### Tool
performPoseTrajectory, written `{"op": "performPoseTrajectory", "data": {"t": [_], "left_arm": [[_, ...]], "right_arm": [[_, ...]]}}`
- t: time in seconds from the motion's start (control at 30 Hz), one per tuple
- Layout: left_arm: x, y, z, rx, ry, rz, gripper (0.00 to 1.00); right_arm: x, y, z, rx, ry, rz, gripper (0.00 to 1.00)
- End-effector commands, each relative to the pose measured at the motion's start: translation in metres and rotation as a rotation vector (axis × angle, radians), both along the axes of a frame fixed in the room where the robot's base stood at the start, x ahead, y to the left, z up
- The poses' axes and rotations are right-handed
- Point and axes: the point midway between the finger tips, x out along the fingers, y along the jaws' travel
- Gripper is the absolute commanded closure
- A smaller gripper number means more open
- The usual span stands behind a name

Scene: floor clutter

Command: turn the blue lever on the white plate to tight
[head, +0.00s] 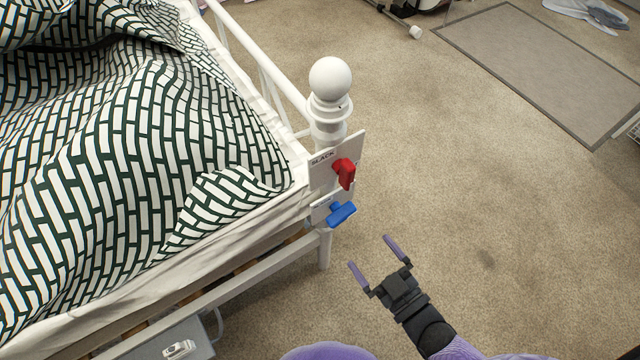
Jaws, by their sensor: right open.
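The blue lever (342,214) is on the white plate (319,213), low on the bed's corner post. A red lever (345,173) is mounted just above it on a white plate (322,174) whose visible label reads "SLACK". Any label by the blue lever is too small or hidden to read. My right gripper (375,262) is open and empty, below and to the right of the blue lever, apart from it, with its fingers pointing up and left. My left gripper is not in view.
The white bed frame with round post knob (330,78) and patterned duvet (150,130) fills the left. A grey mat (550,70) lies at the upper right. The carpet (480,190) right of the post is clear. A grey box (175,340) is under the bed.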

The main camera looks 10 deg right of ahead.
Motion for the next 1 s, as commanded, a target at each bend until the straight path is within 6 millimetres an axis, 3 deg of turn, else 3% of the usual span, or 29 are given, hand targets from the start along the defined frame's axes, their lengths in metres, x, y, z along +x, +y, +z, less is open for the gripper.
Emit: {"op": "performPoseTrajectory", "data": {"t": [0.13,0.4,0.5,0.83,1.0], "left_arm": [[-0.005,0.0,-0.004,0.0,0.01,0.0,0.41],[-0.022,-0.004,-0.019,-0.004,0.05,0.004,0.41],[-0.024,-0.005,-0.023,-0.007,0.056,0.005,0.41],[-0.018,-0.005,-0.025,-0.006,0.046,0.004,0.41],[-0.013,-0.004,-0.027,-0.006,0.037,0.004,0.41]], "right_arm": [[0.011,0.005,-0.003,0.002,0.001,0.001,0.0],[0.071,0.026,-0.005,0.001,0.001,0.001,0.0],[0.085,0.031,-0.004,0.0,0.002,0.0,0.0],[0.093,0.034,-0.001,0.0,0.001,0.001,0.0],[0.093,0.034,-0.001,0.0,0.001,0.001,0.34]]}}
